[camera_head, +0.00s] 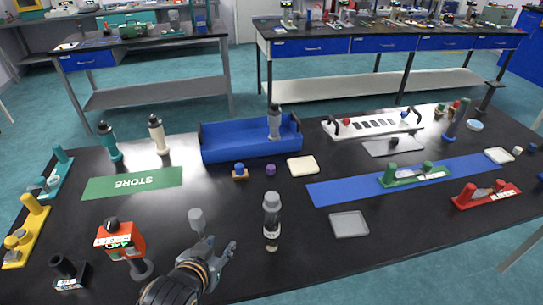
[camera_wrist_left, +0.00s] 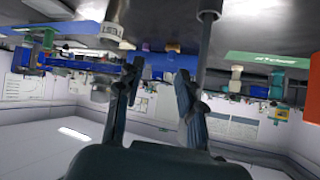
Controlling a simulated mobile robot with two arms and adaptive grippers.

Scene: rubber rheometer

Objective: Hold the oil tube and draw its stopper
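An upright tube (camera_head: 272,225) with a light grey top (camera_head: 271,200) and a black-and-white label stands near the middle front of the table. It seems to be the oil tube, but I cannot read its label for certain. My left gripper (camera_head: 222,247) is open and empty, low over the table to the left of this tube and apart from it. In the left wrist view, which is upside down, the two fingers (camera_wrist_left: 155,80) are spread with nothing held between them. A labelled tube (camera_wrist_left: 112,32) shows beyond the left finger. My right gripper is not in view.
An orange device (camera_head: 118,241) is to the left. A blue tray (camera_head: 252,150) holding a grey bottle (camera_head: 274,121) is farther back. A grey dish (camera_head: 349,224) lies right of the tube.

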